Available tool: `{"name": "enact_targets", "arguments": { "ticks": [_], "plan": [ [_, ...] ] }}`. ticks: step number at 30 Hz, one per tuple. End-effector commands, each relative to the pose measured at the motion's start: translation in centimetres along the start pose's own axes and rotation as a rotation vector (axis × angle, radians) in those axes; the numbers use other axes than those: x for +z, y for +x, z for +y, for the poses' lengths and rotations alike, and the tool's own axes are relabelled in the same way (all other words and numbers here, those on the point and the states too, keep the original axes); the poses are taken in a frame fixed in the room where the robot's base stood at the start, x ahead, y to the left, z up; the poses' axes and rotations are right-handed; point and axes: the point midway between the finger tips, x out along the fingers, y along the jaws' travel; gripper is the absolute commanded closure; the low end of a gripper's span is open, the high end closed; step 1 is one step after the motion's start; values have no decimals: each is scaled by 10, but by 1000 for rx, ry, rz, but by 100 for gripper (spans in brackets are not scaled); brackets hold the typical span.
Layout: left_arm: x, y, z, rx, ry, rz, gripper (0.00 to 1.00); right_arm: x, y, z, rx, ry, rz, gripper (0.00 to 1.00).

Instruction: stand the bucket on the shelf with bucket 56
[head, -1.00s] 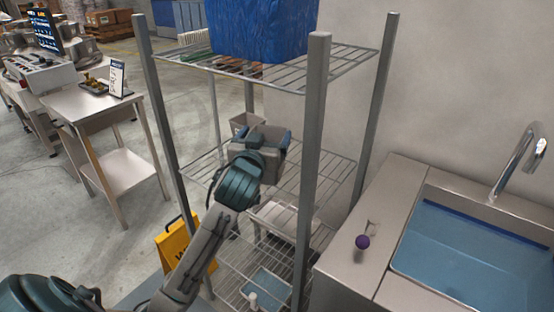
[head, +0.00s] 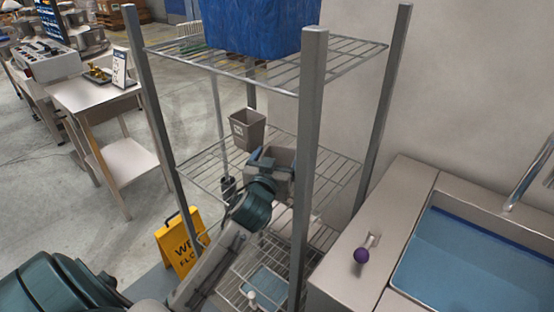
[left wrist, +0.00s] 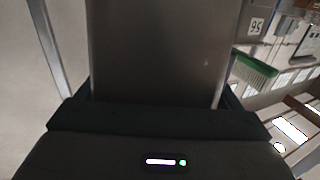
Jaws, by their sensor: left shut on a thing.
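My left gripper (head: 270,172) is inside the wire rack, shut on a grey bucket (head: 279,155). The gripper and wrist hide much of this bucket in the head view; its broad grey-brown wall (left wrist: 160,50) fills the middle of the left wrist view. A small grey bucket (head: 247,131) with a pale label stands on the middle wire shelf (head: 201,168), behind and left of the held one. Its label reads 56, upside down, in the left wrist view (left wrist: 256,26). I cannot tell whether the held bucket touches the shelf. My right gripper is out of view.
A thick front post (head: 309,160) stands just right of my gripper. A large blue bin (head: 260,28) sits on the top shelf. A dark cup-like item (head: 228,187) is left of my wrist. A yellow floor sign (head: 181,243) stands at left, a sink (head: 470,255) at right.

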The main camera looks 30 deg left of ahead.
Motion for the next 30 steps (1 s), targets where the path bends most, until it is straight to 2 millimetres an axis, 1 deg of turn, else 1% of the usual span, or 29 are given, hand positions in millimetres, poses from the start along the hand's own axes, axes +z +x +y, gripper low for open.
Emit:
{"name": "enact_targets", "arguments": {
  "ticks": [1, 5, 7, 11, 12, 13, 14, 21, 23, 26, 29, 30],
  "plan": [
    [3, 0, 0, 2, 0, 3, 75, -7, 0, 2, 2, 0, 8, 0],
    [5, 0, 0, 2, 1, 4, 75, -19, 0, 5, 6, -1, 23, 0],
    [5, 0, 0, 2, 1, 5, 75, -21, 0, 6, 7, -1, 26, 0],
    [6, 0, 0, 2, 1, 4, 75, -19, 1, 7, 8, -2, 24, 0],
    [7, 0, 0, 1, 1, 2, 9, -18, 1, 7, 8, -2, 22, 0],
    [7, 0, 0, 1, 1, 2, 3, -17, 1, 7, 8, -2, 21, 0],
    [7, 0, 0, 1, 1, 2, 0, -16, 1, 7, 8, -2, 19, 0],
    [5, 0, 0, 1, 0, 2, 0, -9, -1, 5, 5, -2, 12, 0],
    [7, -4, 0, 2, 0, 1, 0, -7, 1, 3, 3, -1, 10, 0],
    [8, -17, 0, 2, 0, 3, 0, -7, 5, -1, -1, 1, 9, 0],
    [9, -37, 0, 2, -1, 1, 0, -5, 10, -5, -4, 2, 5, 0],
    [10, -46, 1, 2, -2, 1, 0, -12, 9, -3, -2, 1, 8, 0]
  ]
}}
